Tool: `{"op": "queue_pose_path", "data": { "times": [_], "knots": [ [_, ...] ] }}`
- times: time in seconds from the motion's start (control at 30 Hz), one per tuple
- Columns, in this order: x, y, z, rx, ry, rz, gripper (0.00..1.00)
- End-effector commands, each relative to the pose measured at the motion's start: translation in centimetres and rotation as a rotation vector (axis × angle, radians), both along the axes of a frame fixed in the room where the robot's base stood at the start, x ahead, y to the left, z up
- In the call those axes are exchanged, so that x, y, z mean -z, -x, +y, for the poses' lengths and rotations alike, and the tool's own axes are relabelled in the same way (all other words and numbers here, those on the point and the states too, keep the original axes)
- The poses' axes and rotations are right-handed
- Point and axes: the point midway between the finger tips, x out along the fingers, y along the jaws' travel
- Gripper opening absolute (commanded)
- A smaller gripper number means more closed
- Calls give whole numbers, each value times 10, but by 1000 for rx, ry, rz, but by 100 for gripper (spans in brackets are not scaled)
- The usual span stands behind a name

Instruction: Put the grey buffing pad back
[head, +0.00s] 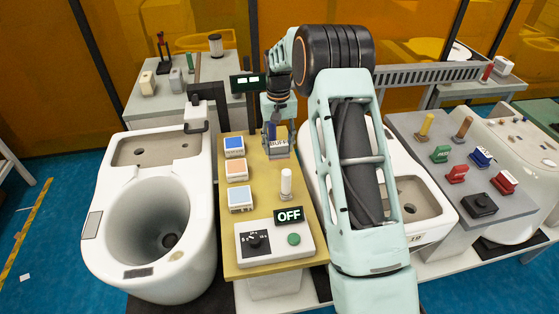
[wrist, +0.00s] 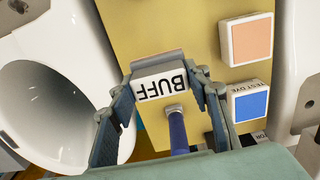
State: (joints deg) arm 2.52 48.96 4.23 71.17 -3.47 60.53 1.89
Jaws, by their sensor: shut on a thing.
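My gripper (head: 272,128) is over the far right part of the yellow board (head: 255,185). In the wrist view my gripper (wrist: 168,80) has its two fingers on either side of a grey block, the buffing pad (wrist: 158,55), with a white plate reading "BUFF". The fingers are shut on it. In the head view the pad (head: 279,152) shows below the fingers, close to the board. I cannot tell whether it touches the board. A dark blue rod (wrist: 178,133) with a grey collar stands between the fingers in the wrist view.
A white peg (head: 286,182), an OFF sign (head: 289,215) and a dial box (head: 274,243) are nearer. A white toilet (head: 110,200) stands left; another (head: 420,205) is right. A grey table (head: 465,170) holds coloured items.

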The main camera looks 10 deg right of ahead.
Motion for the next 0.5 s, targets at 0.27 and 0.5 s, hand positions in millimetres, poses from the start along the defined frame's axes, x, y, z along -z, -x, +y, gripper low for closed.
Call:
{"op": "queue_pose_path", "data": {
  "times": [0.27, 0.5],
  "knots": [
    [27, 0, 0, 0, 0, -1, 18],
    [57, 0, 0, 0, -1, 0, 18]
  ]
}}
